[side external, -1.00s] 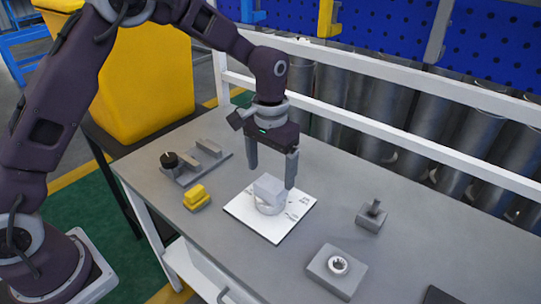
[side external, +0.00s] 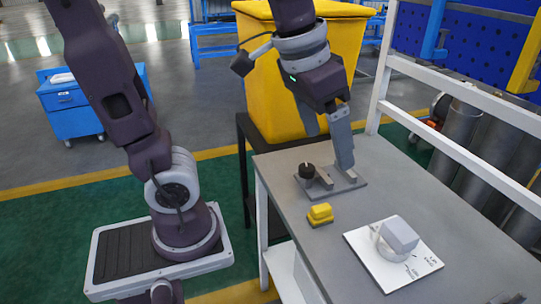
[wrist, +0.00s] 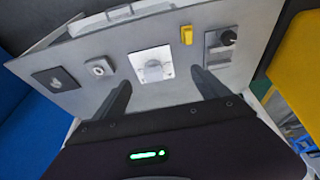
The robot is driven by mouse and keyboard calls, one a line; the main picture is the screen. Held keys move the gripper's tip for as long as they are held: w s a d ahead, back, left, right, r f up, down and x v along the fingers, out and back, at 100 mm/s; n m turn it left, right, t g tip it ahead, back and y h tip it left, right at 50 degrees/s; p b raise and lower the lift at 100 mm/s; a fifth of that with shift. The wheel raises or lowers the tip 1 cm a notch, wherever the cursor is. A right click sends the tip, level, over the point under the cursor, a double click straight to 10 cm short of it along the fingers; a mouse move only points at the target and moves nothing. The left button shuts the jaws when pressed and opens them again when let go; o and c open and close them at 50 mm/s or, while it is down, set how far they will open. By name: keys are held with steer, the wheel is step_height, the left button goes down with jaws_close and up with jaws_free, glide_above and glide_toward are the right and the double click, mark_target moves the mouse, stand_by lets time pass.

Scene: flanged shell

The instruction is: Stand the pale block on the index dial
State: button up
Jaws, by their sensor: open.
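The pale block (side external: 400,233) rests on top of the round index dial (side external: 384,250), which sits on a white marked plate (side external: 372,272). The block looks low and boxy; I cannot tell whether it is seated flat or slightly tilted. The dial and block also show small in the wrist view (wrist: 154,70), ahead of the fingers. My gripper (side external: 327,148) is open and empty, apart from the block, toward the back left of the table in the side view.
A grey fixture with a black knob (side external: 307,170) lies at the table's far end, behind my fingers in the side view. A yellow block (side external: 320,214) stands near the left edge. A yellow bin (side external: 262,100) and a white rail (side external: 455,125) flank the table. The wrist view shows a holed grey block (wrist: 98,67).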

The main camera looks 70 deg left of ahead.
steer(key=s+a+f+t, duration=0.1)
steer(key=s+f, duration=0.1)
steer(key=s, duration=0.7)
steer(key=shift+s+a+f+t, duration=0.15)
steer(key=shift+s+f+t, duration=0.05)
steer(key=shift+f+t, duration=0.2)
stand_by(0.4)
